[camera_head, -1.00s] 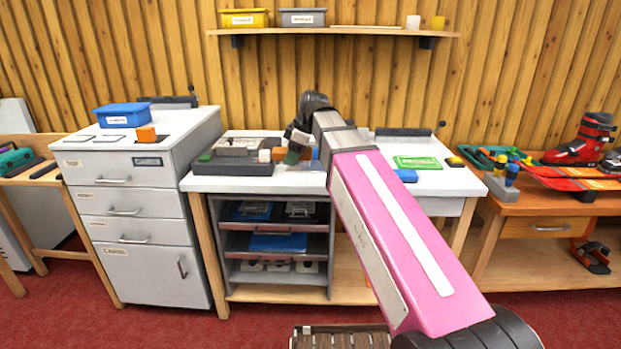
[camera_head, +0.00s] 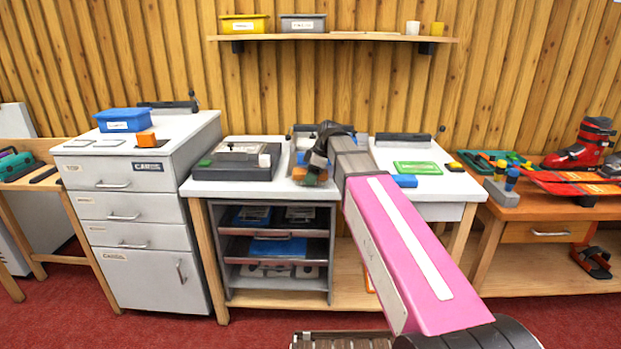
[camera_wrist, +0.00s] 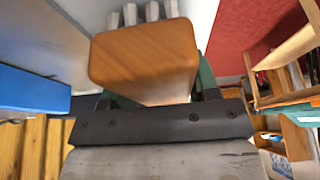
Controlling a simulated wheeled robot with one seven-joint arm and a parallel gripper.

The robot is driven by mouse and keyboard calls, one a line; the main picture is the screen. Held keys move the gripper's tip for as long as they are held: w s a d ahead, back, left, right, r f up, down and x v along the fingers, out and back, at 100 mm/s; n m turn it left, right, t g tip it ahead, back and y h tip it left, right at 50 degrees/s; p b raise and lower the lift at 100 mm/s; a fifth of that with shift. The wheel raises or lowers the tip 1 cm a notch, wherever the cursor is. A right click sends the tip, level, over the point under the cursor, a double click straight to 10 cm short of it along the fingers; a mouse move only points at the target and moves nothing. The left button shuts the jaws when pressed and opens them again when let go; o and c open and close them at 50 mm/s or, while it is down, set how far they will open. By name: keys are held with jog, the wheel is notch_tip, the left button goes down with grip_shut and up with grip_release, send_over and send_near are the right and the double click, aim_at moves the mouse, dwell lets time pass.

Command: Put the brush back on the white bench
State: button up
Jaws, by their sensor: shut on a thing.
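The brush (camera_wrist: 145,62) is a wooden orange-brown block with pale stubby bristles at its far end in the wrist view. My gripper (camera_wrist: 155,92), with green fingers, is shut on it. In the head view my gripper (camera_head: 312,174) is above the middle of the white bench (camera_head: 235,188), with the orange brush (camera_head: 299,173) showing at its fingers. My wrist partly hides the brush and the bench top behind it. I cannot tell whether the brush touches the bench.
A dark grey device (camera_head: 238,161) stands left on the bench. A blue block (camera_head: 404,180), a green mat (camera_head: 417,168) and a dark bar (camera_head: 404,140) are on its right. A white drawer cabinet (camera_head: 130,165) stands left, a wooden table (camera_head: 520,208) right.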

jog(key=shift+f, duration=0.25)
jog(key=shift+f, duration=0.15)
jog(key=o, duration=0.9)
jog(key=v, duration=1.2)
